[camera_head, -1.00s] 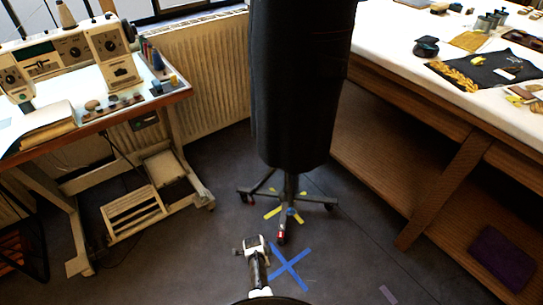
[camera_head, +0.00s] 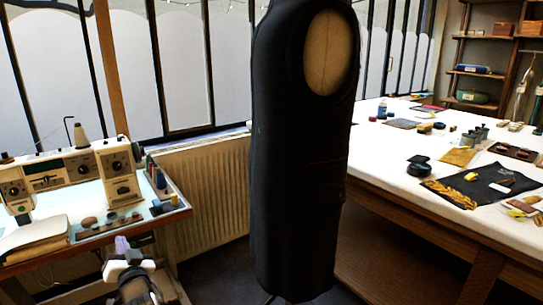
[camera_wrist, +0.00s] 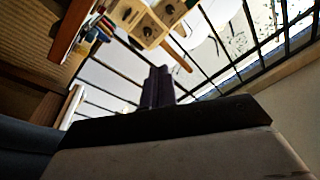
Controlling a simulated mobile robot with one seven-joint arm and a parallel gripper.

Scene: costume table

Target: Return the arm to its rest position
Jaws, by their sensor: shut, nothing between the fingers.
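My gripper (camera_head: 122,244) shows at the lower left of the head view, at the end of my raised arm, in front of the sewing table's lower part. In the wrist view its two dark fingers (camera_wrist: 157,86) stand close together, shut, with nothing between them. No object is in contact with the fingers there.
A black dress form (camera_head: 300,170) stands right of my gripper. A sewing table with a sewing machine (camera_head: 70,178) is at the left. A white-topped table (camera_head: 400,150) with costume pieces is at the right. A radiator (camera_head: 212,205) stands behind.

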